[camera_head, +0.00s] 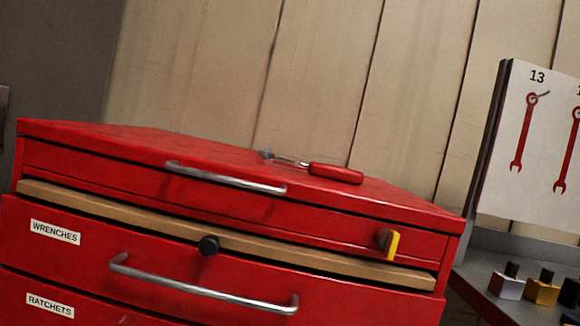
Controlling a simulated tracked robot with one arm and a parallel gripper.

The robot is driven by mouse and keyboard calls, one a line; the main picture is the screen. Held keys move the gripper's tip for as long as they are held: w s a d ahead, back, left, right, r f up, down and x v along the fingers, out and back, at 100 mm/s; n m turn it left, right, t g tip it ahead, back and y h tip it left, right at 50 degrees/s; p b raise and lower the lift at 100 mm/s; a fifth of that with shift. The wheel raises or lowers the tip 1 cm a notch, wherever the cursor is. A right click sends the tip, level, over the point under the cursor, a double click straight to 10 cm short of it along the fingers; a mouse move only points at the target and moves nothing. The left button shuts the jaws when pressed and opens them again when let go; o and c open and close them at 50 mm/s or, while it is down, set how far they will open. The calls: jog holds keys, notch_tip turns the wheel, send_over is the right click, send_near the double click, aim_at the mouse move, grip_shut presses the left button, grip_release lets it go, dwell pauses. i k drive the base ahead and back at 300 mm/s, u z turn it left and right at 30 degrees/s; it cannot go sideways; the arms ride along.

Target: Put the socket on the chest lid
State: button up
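The chest is red, and its lid (130,143) is shut and fills the middle left of the head view. A red-handled tool (335,173) with a metal shaft and head lies on top of the lid, toward the back. I cannot pick out a socket for certain. A dark round piece (209,245) shows at the chest's front, below the lid, and I cannot tell whether it is a knob or a loose part. My gripper is not in view.
A grey bench at the right holds small blocks with dark posts: silver (507,284), yellow (542,290) and a dark one at the edge. A white wrench board (530,140) stands behind them. A yellow-faced latch (389,243) sticks out of the lid's front. The lid's left part is clear.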

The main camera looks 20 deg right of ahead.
aim_at(175, 144)
jog(key=i, duration=0.85)
